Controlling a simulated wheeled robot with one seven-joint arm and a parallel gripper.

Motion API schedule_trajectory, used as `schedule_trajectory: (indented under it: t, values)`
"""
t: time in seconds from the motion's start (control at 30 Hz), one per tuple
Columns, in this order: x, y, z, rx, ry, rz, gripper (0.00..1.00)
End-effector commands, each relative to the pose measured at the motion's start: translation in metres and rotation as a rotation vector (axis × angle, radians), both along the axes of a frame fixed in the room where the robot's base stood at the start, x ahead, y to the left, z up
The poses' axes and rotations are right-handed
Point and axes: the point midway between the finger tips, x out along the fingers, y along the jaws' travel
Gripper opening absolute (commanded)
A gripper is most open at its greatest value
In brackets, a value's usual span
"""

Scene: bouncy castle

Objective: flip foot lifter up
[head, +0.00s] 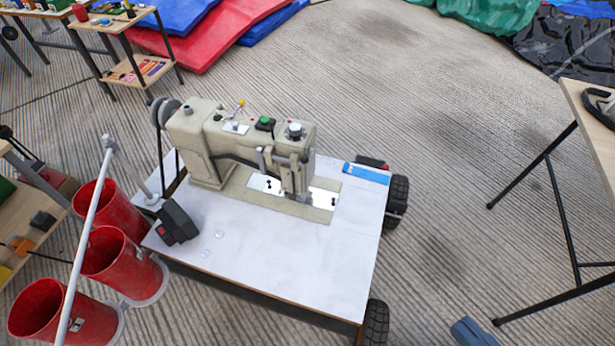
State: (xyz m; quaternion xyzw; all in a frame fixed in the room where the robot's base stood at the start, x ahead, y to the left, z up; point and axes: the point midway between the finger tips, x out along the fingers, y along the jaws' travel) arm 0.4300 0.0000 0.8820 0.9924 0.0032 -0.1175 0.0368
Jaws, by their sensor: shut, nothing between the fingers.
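A beige sewing machine (215,140) stands upright on a white-topped wheeled table (275,280) in the middle of the head view. Its needle head (294,175) is at the right end, above shiny metal plates. The presser foot and the foot lifter are too small to make out clearly, so I cannot tell whether the lifter is up or down. My gripper is not in view, and nothing of it touches the machine here.
Red buckets (118,252) and a pale pole (85,240) stand at the table's left. A black box (177,222) is at its left edge, a blue strip (366,173) at the right. A wooden table (590,130) stands far right. Striped floor between is mostly clear.

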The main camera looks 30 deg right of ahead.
Motion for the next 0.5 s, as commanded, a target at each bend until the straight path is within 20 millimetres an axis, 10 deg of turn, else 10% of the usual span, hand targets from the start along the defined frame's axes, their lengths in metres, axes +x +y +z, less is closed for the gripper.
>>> schedule_trajectory:
  t: [0.5]
  values:
    - [0.14,-0.006,-0.182,-0.955,-0.407,0.025,0.0]
